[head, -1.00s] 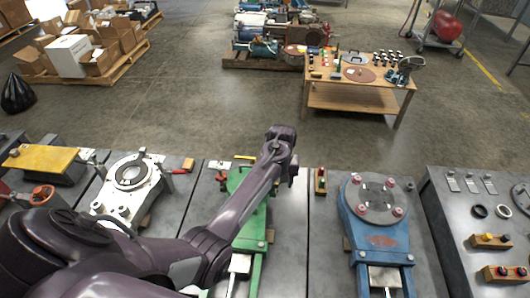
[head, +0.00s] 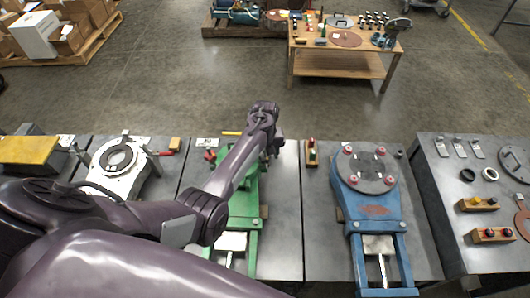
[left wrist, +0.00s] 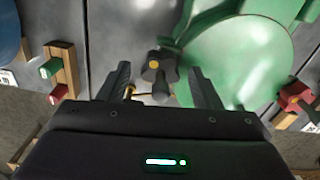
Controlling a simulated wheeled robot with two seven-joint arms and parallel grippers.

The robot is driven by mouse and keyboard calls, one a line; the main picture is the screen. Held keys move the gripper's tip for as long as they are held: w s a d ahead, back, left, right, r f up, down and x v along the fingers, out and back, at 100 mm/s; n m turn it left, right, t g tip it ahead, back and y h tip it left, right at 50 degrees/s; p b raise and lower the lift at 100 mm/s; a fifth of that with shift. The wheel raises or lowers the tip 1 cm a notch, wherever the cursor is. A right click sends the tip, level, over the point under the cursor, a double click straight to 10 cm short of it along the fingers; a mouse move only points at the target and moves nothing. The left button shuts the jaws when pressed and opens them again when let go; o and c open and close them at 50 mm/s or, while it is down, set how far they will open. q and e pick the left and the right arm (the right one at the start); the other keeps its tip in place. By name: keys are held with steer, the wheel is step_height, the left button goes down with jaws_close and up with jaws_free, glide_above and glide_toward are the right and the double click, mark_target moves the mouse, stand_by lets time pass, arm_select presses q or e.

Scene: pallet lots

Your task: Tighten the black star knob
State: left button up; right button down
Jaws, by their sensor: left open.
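The black star knob (left wrist: 157,75) has a yellow centre cap and shows in the left wrist view beside the green fixture (left wrist: 236,65). My left gripper (left wrist: 160,77) is open, with one finger on each side of the knob. I cannot tell whether either finger touches it. In the head view my left arm reaches over the green fixture (head: 243,203), and the gripper (head: 266,140) hides the knob there. My right gripper is not in view.
The white fixture (head: 133,180) stands left of the green one and the blue fixture (head: 372,208) stands right. A wooden block with green and red buttons (head: 311,153) lies between green and blue. A wooden table (head: 340,62) stands beyond open floor.

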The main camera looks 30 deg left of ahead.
arm_select(q)
steer(key=shift+c, duration=1.4)
steer(key=c, duration=0.7)
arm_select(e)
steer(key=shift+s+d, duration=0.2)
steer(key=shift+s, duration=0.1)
arm_select(q)
steer(key=shift+r, duration=0.1)
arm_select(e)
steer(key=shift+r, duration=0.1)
